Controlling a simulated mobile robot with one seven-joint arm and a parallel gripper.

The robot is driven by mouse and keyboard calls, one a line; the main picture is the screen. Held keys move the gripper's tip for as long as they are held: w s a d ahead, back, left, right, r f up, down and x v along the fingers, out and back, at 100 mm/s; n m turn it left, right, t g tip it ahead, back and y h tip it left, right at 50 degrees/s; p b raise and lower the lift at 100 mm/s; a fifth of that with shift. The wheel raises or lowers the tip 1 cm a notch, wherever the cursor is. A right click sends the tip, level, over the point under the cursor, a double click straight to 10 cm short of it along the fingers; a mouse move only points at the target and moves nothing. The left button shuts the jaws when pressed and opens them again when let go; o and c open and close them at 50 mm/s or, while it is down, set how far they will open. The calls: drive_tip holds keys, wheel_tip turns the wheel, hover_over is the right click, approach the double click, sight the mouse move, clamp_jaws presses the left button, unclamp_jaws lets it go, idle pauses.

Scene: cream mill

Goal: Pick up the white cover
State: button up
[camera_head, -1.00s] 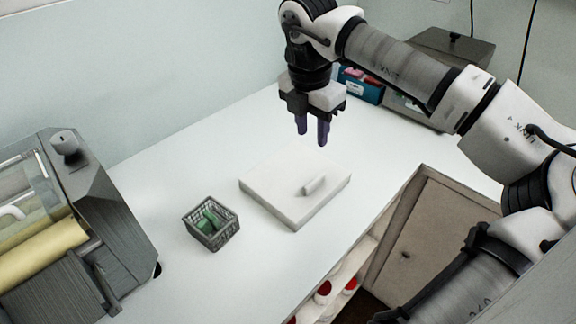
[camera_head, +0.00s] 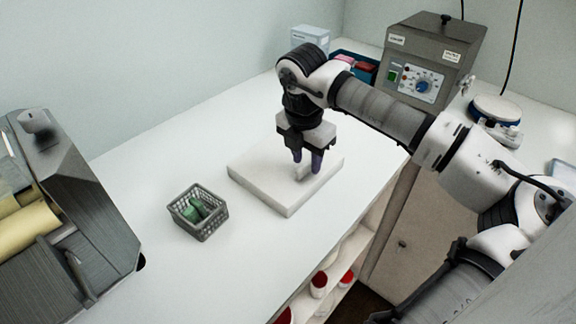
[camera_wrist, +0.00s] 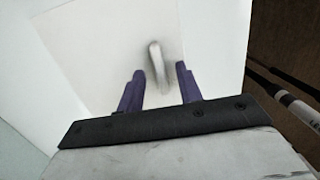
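The white cover (camera_head: 262,184) is a flat square slab with a small raised handle on top, lying on the white counter. In the wrist view the cover (camera_wrist: 105,50) fills the middle, and its handle (camera_wrist: 155,62) stands upright from its face. My gripper (camera_head: 307,163) points down over the cover at the handle. In the wrist view my gripper's purple fingers (camera_wrist: 160,80) are apart, one on each side of the handle, with gaps visible. In the head view the fingers partly hide the handle.
A grey basket (camera_head: 198,212) with green items stands left of the cover. A large grey machine with yellow rolls (camera_head: 60,215) is at the left. A grey control box (camera_head: 428,62) and a blue bin (camera_head: 352,66) stand behind. Shelves (camera_head: 345,262) lie below the counter's front edge.

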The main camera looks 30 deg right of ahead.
drive_tip(key=shift+f, duration=0.4)
clamp_jaws()
drive_tip(key=shift+r, duration=0.2)
